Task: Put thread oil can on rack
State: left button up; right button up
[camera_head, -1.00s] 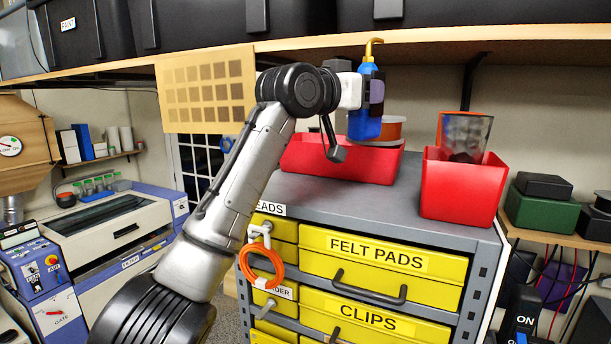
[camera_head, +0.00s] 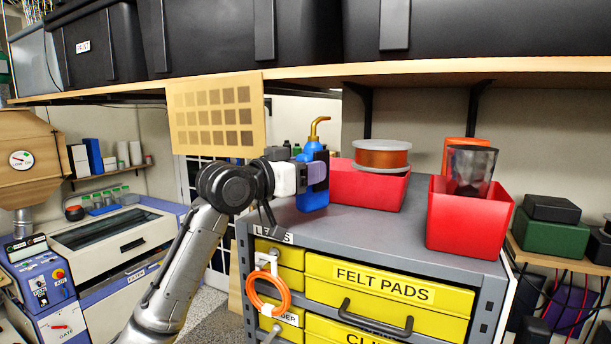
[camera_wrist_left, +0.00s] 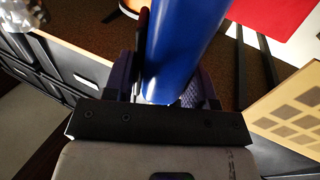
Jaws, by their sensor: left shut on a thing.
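The oil can (camera_head: 314,197) is blue with a bent yellow spout and is roughly upright. My left gripper (camera_head: 316,172) is shut around its body, at the left part of the grey rack top (camera_head: 375,232). The can's base appears at or just above this top; I cannot tell whether it touches. In the left wrist view the blue can (camera_wrist_left: 183,45) stands between the fingers, and its spout is out of view. The rack holds yellow drawers (camera_head: 388,290). My right gripper is not in view.
A red bin (camera_head: 366,190) with a copper-coloured spool (camera_head: 382,155) stands right behind the can. Another red bin (camera_head: 466,222) with a dark cup (camera_head: 470,170) stands at the right. A wooden shelf (camera_head: 420,72) runs above. The rack top between the bins and front edge is clear.

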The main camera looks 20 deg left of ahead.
pick_arm(q)
jog(key=shift+f+p, duration=0.3)
jog(key=shift+f, duration=0.65)
jog(key=shift+f, duration=0.2)
jog(key=o, duration=0.7)
jog(key=shift+c, duration=0.2)
